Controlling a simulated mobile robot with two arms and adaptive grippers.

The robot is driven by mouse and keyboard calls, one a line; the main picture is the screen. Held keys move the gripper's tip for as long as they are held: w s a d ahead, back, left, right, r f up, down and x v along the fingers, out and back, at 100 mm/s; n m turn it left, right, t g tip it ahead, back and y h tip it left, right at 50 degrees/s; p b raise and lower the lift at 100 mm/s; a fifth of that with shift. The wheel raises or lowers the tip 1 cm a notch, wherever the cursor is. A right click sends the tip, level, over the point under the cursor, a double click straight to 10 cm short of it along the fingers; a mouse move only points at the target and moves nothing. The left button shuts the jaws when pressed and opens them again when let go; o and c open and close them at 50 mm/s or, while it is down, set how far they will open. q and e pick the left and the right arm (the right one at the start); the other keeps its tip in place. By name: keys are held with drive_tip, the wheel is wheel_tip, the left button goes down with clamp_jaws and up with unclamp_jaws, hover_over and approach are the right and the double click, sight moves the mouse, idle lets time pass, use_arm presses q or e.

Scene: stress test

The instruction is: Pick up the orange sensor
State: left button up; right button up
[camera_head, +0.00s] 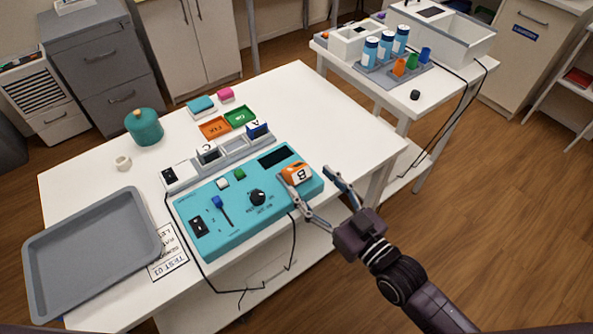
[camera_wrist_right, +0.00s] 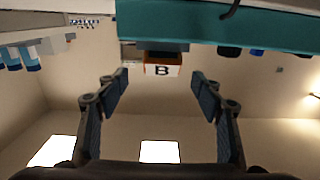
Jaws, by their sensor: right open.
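The orange sensor (camera_head: 297,175) has a white face marked B and sits at the right end of the teal test box (camera_head: 225,238). In the right wrist view the orange sensor (camera_wrist_right: 162,69) is against a dark block on the teal surface, centred between and beyond the fingertips. My right gripper (camera_head: 306,175) is open at the box's right end, one fingertip near the sensor and the other to its right. It is also open and empty in the wrist view (camera_wrist_right: 160,80). Contact with the sensor cannot be told. My left gripper is out of view.
A grey rack (camera_head: 235,148) with sensors A (camera_head: 257,130) and C (camera_head: 208,153) stands behind the box. Orange (camera_head: 214,128) and green (camera_head: 241,116) trays lie farther back. A grey tray (camera_head: 150,215) is at left. A black cable hangs over the front edge.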

drive_tip(key=p+x, duration=0.1)
drive_tip(key=x, duration=0.4)
drive_tip(key=shift+w+a, duration=0.2)
drive_tip(key=shift+a, duration=0.1)
drive_tip(key=shift+w+a+f, duration=0.15)
drive_tip(key=shift+w+a, duration=0.1)
drive_tip(key=shift+w, duration=0.1)
drive_tip(key=c, duration=1.4)
wheel_tip(320, 180, up, 20)
drive_tip(key=p, duration=0.1)
drive_tip(key=s+d+f+m+t+h, duration=0.1)
drive_tip(key=s+d+f+m+h, duration=0.1)
drive_tip(key=s+d+h, duration=0.3)
drive_tip(key=d+f+m+t+h, duration=0.1)
drive_tip(key=d+f+m+h, duration=0.15)
drive_tip(key=d, duration=0.55)
drive_tip(key=s+d+f+m+t+h, duration=0.1)
drive_tip(key=s+d+f+m+h, duration=0.15)
drive_tip(key=d, duration=0.35)
wheel_tip(320, 180, up, 7)
drive_tip(key=n+g+y, duration=0.3)
drive_tip(key=n+y, duration=0.4)
drive_tip(key=y, duration=0.3)
hover_over(301, 174)
drive_tip(key=x, duration=0.2)
